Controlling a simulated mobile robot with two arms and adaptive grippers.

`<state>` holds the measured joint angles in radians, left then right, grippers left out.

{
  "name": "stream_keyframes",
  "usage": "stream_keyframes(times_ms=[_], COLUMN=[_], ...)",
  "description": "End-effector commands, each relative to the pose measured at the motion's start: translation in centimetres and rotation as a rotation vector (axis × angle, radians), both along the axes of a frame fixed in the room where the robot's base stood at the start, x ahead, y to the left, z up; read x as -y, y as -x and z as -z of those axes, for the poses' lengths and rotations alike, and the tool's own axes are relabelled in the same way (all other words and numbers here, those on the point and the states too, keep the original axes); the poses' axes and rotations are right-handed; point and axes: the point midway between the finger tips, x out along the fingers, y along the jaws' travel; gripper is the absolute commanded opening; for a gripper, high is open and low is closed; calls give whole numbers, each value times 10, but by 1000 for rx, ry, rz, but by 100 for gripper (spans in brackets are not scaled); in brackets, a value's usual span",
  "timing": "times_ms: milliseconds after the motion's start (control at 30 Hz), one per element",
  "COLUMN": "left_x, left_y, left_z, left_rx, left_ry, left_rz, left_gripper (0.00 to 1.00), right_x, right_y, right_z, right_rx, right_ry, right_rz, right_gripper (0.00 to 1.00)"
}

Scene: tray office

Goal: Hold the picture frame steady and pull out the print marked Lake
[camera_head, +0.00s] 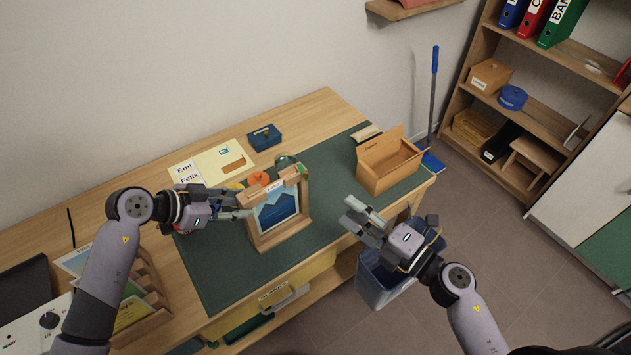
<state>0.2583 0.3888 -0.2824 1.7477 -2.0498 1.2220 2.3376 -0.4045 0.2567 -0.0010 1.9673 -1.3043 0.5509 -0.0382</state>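The wooden picture frame (298,216) stands upright on the green desk mat, with a blue print (277,210) inside it. A small white label (274,187) shows at its top; its writing is too small to read surely. My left gripper (247,206) is at the frame's left side, its fingers close to the left post. I cannot tell whether they are closed on it. My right gripper (356,215) is open and empty, to the right of the frame and apart from it, over the mat's front edge.
A green mat (225,262) covers much of the wooden desk. An open wooden box (388,170) stands at the right end, a blue box (264,137) behind. Small round items crowd behind the frame. A blue-grey bin (372,283) stands below my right gripper. A wooden rack (147,290) is front left.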

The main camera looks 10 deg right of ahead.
Motion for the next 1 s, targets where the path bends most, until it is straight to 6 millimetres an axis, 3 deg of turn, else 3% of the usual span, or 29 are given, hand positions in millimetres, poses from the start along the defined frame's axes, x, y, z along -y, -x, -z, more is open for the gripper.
stream_keyframes(times_ms=[500,700,1000], left_x=[0,0,0], left_y=[0,0,0], left_z=[0,0,0], left_rx=[0,0,0], left_ry=[0,0,0], left_rz=[0,0,0], left_gripper=[33,33,33], right_x=[-61,-73,-77], right_y=[-81,-97,-101], right_z=[-1,-1,0], right_rx=[1,0,-1], right_ry=[-3,-1,-2], right_rz=[1,1,0], right_gripper=[40,40,40])
